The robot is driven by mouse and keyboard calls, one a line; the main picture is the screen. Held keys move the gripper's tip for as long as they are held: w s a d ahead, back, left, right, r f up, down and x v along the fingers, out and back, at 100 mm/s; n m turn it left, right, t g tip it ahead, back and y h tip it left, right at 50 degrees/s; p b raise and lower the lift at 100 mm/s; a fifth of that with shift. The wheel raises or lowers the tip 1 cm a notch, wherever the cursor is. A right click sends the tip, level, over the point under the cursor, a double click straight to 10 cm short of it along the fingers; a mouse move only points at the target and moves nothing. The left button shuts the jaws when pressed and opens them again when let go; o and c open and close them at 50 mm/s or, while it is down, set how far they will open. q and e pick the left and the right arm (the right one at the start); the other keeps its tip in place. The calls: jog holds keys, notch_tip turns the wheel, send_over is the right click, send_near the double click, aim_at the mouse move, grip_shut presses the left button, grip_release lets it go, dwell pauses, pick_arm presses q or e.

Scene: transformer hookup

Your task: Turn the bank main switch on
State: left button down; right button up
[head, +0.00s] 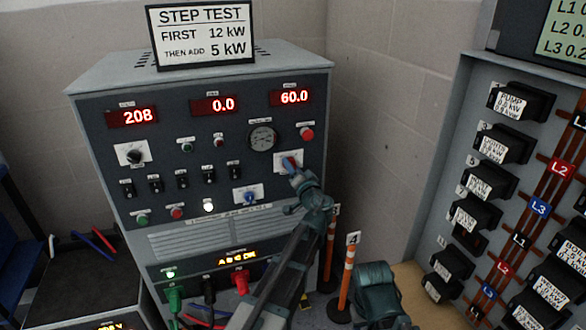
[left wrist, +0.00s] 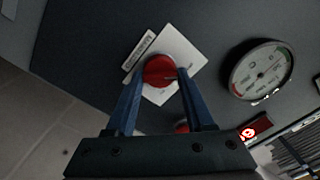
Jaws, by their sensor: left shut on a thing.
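The bank main switch is a red rotary knob (left wrist: 158,70) on a white plate (head: 281,160) at the right of the grey load bank's front panel (head: 230,170). My left gripper (head: 291,165) reaches the panel from below. In the left wrist view its blue fingers (left wrist: 160,84) stand on either side of the red knob and are shut on it. A label sits beside the plate, too blurred to read surely. In the head view the fingers hide most of the knob.
The bank's displays (head: 213,105) are lit, and a gauge (head: 263,138) and red button (head: 306,133) sit near the knob. A blue-handled knob (head: 249,197) is lower left. Orange posts (head: 347,272) and a breaker panel (head: 455,150) stand right. Cables (head: 174,299) plug in below.

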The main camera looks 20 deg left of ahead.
pick_arm(q)
jog(key=shift+m, duration=0.3)
jog(key=m, duration=1.7)
jog(key=shift+f, duration=0.25)
jog(key=shift+m, duration=0.3)
jog(key=shift+c, duration=1.4)
grip_release()
jog(key=shift+s+d, duration=0.1)
